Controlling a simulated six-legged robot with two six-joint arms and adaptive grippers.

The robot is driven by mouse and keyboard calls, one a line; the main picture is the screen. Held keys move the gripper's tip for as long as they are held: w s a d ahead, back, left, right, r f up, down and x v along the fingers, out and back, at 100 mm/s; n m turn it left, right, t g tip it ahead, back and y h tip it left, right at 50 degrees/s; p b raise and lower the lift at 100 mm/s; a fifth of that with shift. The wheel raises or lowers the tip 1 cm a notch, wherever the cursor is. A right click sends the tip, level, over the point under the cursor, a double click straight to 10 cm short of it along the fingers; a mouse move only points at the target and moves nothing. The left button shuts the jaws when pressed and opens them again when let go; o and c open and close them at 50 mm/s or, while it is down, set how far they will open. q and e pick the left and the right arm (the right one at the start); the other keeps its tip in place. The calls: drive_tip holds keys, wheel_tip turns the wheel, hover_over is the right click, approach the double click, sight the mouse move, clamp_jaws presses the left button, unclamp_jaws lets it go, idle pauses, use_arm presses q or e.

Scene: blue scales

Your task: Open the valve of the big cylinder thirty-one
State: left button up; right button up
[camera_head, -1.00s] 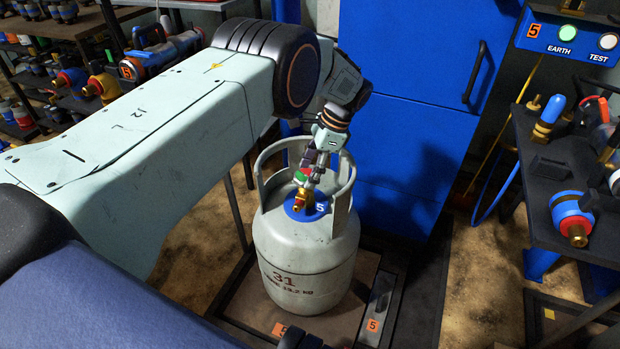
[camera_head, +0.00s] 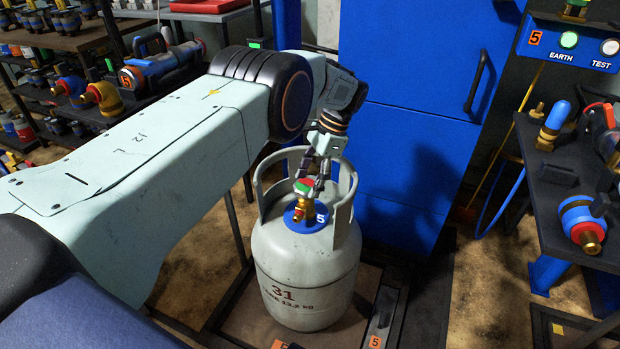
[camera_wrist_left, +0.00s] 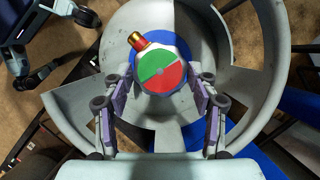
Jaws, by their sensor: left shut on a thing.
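The big grey cylinder (camera_head: 305,262), marked 31, stands upright on a low platform in the head view. Its open collar (camera_head: 349,188) rises around the brass valve (camera_head: 301,207). My left gripper (camera_head: 317,177) reaches down inside the collar from behind the knob. In the left wrist view the knob (camera_wrist_left: 162,72) lies between the two fingers of my left gripper (camera_wrist_left: 160,86), which is shut on it. My right gripper is not in view.
A blue cabinet (camera_head: 400,150) stands close behind the cylinder. A dark bench (camera_head: 560,180) with fittings is at the right, below a blue panel (camera_head: 570,42) with a lit EARTH lamp. Shelves of fittings (camera_head: 75,95) stand at the left. Some floor right of the cylinder is clear.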

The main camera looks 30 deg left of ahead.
use_arm(q)
drive_tip(key=o, duration=1.1)
drive_tip(key=shift+s+a, duration=0.1)
drive_tip(key=shift+a, duration=0.05)
drive_tip(key=shift+c, duration=0.2)
drive_tip(key=shift+o, duration=0.4)
drive_tip(key=shift+r, duration=0.15)
drive_tip(key=v, duration=0.7)
drive_tip(key=shift+r, duration=0.1)
